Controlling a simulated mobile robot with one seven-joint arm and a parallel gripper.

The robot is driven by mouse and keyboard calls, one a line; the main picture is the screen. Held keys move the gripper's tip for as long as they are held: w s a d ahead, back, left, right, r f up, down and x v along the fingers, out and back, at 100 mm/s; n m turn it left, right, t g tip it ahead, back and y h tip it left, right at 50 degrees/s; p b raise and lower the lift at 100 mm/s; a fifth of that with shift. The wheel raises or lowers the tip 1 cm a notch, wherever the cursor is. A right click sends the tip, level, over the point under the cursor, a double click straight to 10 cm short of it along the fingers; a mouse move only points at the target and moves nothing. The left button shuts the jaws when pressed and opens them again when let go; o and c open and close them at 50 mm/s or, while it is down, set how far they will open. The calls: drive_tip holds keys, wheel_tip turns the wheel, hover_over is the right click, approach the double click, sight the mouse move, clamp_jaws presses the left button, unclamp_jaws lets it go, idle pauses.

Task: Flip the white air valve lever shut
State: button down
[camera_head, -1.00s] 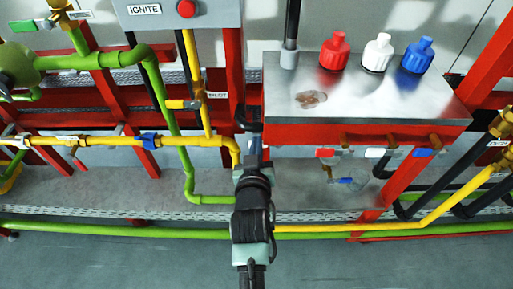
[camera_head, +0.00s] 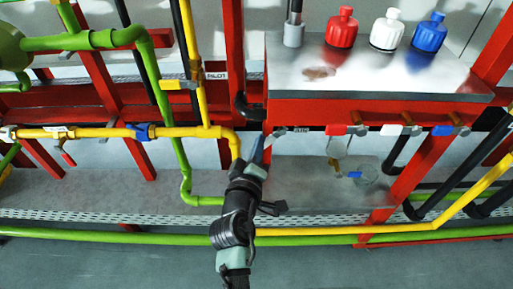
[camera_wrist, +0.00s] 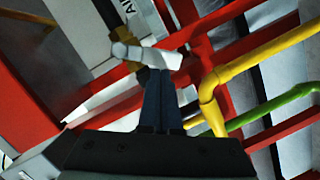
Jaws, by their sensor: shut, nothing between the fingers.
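The white lever (camera_wrist: 145,56) is in the upper middle of the wrist view, on a brass fitting beside a label that starts "AI". In the head view a small pale lever (camera_head: 279,132) shows beside a small label, just left below the steel-topped box. My gripper (camera_wrist: 160,78) is shut and empty. In the wrist view its dark fingertips reach the lever's lower edge; I cannot tell whether they touch. In the head view my gripper (camera_head: 263,146) points up at the pale lever from below, and the fingertips are small there.
The red-framed box (camera_head: 390,75) carries red, white and blue bottles, with red, white and blue levers under its front. A yellow pipe (camera_head: 110,132) and a green pipe (camera_head: 172,120) run close on the left. A red post (camera_head: 231,60) stands behind.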

drive_tip(key=f+n+b, duration=0.1)
drive_tip(key=d+f+n+b, duration=0.1)
drive_tip(key=n, duration=0.1)
drive_tip(key=shift+d+t+h+b, duration=0.15)
drive_tip(key=shift+t+h+b, duration=0.15)
drive_tip(key=shift+h+b, duration=0.1)
drive_tip(key=shift+d+f+n+t+b, duration=0.2)
drive_tip(key=shift+d+n+b, duration=0.25)
drive_tip(key=shift+n, duration=0.35)
drive_tip(key=shift+d+f+n+t+b, duration=0.2)
drive_tip(key=shift+n+b, duration=0.35)
drive_tip(key=shift+n, duration=0.25)
drive_tip(key=shift+s, duration=0.15)
